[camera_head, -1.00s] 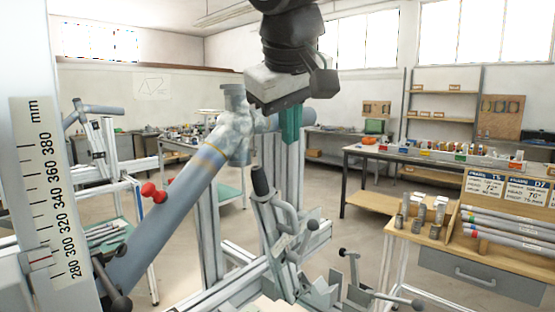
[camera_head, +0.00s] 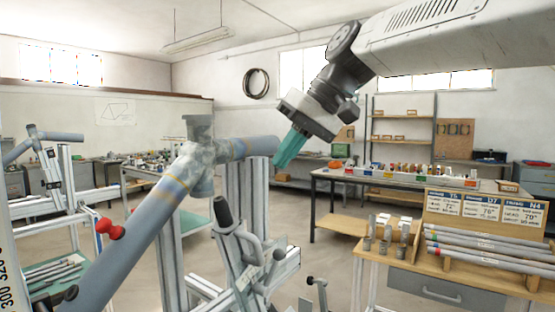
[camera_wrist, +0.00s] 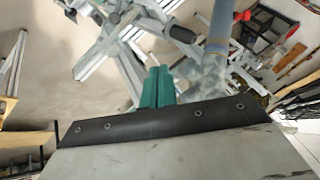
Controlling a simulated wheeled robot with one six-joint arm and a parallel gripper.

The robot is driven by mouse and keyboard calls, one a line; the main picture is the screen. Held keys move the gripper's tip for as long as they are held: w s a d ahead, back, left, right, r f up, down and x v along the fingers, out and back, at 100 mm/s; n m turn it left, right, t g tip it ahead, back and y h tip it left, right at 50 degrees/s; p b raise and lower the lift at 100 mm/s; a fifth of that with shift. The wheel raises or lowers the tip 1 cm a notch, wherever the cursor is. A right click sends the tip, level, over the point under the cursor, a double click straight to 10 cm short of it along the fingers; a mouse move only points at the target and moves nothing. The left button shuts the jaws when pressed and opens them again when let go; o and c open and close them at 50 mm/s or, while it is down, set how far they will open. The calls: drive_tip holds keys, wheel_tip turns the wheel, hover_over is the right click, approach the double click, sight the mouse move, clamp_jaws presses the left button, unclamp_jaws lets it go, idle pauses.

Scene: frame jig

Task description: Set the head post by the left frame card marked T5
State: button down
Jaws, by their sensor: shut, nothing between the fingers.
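The head post's mm scale (camera_head: 8,270) shows only as a sliver at the left edge in the head view; its reading is cut off. Three frame cards stand on the wooden rack at right; the leftmost card (camera_head: 444,203) appears to read T5, with small print I cannot make out. My gripper (camera_head: 281,164) has teal fingers, shut and empty, pointing down and left beside the right end of the grey frame tube (camera_head: 247,147). I cannot tell whether they touch. In the wrist view the shut fingers (camera_wrist: 157,70) show above the jig.
A sloping grey tube (camera_head: 135,235) meets a mottled joint (camera_head: 200,165) on the jig.

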sight(230, 213)
drive_tip(key=shift+s+a+f, duration=0.2)
drive_tip(key=shift+a+f, duration=1.65)
drive_tip(key=shift+a, duration=0.1)
drive_tip(key=shift+s+a+f, duration=0.2)
drive_tip(key=shift+a+f, duration=1.6)
drive_tip(key=shift+a, duration=0.1)
drive_tip(key=shift+s+a+f, duration=0.15)
drive_tip(key=shift+s+a, duration=0.25)
drive_tip(key=shift+a, duration=0.1)
